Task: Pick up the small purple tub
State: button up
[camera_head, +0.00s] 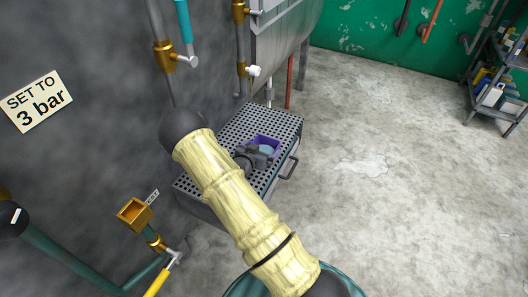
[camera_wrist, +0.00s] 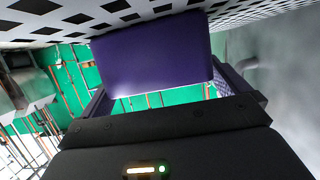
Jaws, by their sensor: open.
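The small purple tub (camera_head: 270,140) stands on a perforated metal box top (camera_head: 270,119), near its right edge in the head view. Its inside looks pale blue. In the wrist view the tub (camera_wrist: 152,52) fills the upper middle, with the perforated top (camera_wrist: 55,27) along the upper edge of the picture. My gripper (camera_head: 261,153) is at the tub's near side. In the wrist view my gripper (camera_wrist: 165,92) is open, with one finger toward each side of the tub. I cannot tell whether either finger touches it.
The box has a handle (camera_head: 289,168) on its right side. A dark wall with pipes and a brass valve (camera_head: 165,56) stands close on the left. A metal tank (camera_head: 283,40) is behind. Open concrete floor lies right, with a shelf (camera_head: 494,90) at far right.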

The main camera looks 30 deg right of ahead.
jog(key=c, duration=0.7)
jog(key=shift+r, duration=0.1)
notch_tip(320, 180, up, 10)
jog(key=shift+f, duration=0.1)
dwell(0.7)
